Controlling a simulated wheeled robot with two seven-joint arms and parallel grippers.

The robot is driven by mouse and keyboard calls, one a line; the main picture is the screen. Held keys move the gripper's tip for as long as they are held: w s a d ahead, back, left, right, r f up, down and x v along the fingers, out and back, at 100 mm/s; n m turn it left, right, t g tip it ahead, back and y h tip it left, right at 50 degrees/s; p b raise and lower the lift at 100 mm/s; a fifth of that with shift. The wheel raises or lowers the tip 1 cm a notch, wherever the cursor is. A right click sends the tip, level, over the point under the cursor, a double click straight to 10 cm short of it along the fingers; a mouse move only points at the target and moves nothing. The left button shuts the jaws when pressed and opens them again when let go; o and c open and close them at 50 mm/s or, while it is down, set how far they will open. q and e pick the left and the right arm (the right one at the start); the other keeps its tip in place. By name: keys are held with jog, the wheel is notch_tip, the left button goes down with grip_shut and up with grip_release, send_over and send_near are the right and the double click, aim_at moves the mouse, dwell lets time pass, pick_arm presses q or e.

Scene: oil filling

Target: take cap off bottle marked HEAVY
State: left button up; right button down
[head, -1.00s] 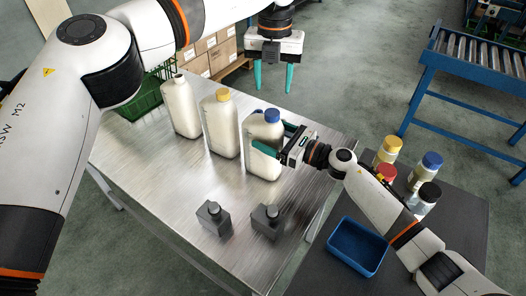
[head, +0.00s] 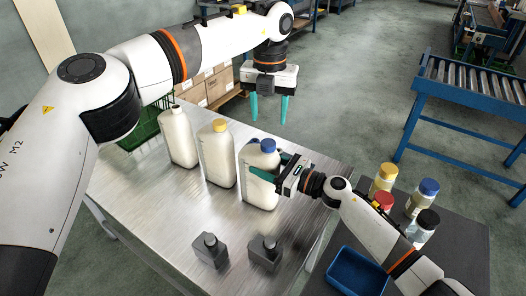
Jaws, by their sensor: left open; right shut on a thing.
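Three white jugs stand in a row on the metal table. The right one (head: 258,190) has a blue cap (head: 268,146), the middle one (head: 218,158) a yellow cap (head: 219,125). The left one (head: 180,140) has a dark top; I cannot tell whether that is a cap or an open neck. No HEAVY marking is readable. My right gripper (head: 268,167) is shut on the blue-capped jug's upper body from the right. My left gripper (head: 268,120) is open and empty, pointing down, and shows just above the blue cap in the picture, apart from it.
The dark table at right holds several small jars (head: 423,198) and a blue tray (head: 357,272). A green crate (head: 140,128) and cardboard boxes (head: 218,84) are behind.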

aim_at(268, 142)
pick_arm(q)
jog(key=m, duration=0.8)
jog(key=shift+m, duration=0.4)
jog(key=m, duration=0.4)
jog(key=shift+d, duration=0.1)
jog(key=m, duration=0.7)
jog(key=shift+m, duration=0.4)
jog(key=m, duration=0.5)
jog(key=shift+m, duration=0.4)
jog(key=m, duration=0.3)
jog(key=shift+m, duration=0.4)
jog(key=m, duration=0.4)
jog(key=shift+m, duration=0.3)
jog(key=shift+f, duration=4)
